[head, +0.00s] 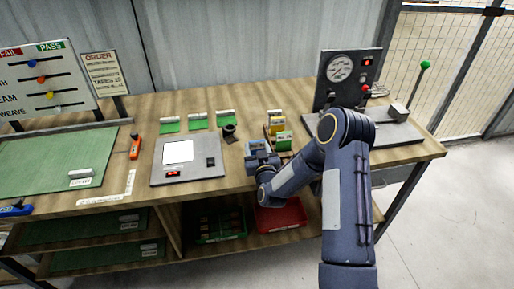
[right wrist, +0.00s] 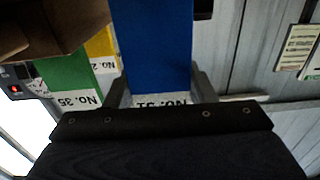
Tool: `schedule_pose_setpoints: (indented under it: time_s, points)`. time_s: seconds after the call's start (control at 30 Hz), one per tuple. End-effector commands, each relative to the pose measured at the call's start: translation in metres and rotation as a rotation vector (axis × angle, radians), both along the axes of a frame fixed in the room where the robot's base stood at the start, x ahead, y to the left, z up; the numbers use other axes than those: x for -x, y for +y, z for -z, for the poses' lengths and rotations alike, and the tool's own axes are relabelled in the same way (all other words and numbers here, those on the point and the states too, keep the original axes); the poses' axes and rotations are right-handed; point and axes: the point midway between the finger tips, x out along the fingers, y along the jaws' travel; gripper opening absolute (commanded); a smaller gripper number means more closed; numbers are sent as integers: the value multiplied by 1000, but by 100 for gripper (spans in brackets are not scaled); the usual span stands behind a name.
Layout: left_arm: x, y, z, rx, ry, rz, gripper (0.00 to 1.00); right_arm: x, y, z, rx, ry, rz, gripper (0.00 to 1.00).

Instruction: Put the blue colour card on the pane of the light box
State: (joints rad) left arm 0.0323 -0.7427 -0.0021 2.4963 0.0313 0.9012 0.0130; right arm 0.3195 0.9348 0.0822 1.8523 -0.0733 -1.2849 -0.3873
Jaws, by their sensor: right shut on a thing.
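The blue colour card (right wrist: 157,45) is held in my right gripper (right wrist: 158,95), with its white number label close to the jaws in the right wrist view. In the head view my right gripper (head: 262,163) is at the front of the bench, just right of the light box (head: 205,168), and a blue patch of the card (head: 258,147) shows above it. The light box has a bright white pane (head: 178,151) with nothing on it. My left gripper is not in view.
A dark round cup (head: 229,131) and several green-and-white cards (head: 197,121) are behind the light box. A gauge machine (head: 345,75) stands at right.

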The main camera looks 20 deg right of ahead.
Motion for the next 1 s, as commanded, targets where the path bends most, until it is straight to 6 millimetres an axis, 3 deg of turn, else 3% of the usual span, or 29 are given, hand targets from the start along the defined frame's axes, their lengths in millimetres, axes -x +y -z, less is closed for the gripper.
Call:
schedule_pose_setpoints:
  time_s: [0.13, 0.17, 0.3, 0.7, 1.0]
  points:
    - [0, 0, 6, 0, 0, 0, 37, 0, 0, 4, 0, 0, 0, 28]
    - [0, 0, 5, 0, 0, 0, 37, 0, 0, 3, 0, 0, 0, 54]
    - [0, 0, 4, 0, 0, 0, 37, 0, 0, 2, 0, 0, 0, 72]
    - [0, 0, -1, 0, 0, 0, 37, 3, 1, -1, 0, 2, 0, 72]
    - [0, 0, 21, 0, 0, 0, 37, 62, 14, 3, 0, 2, -2, 72]
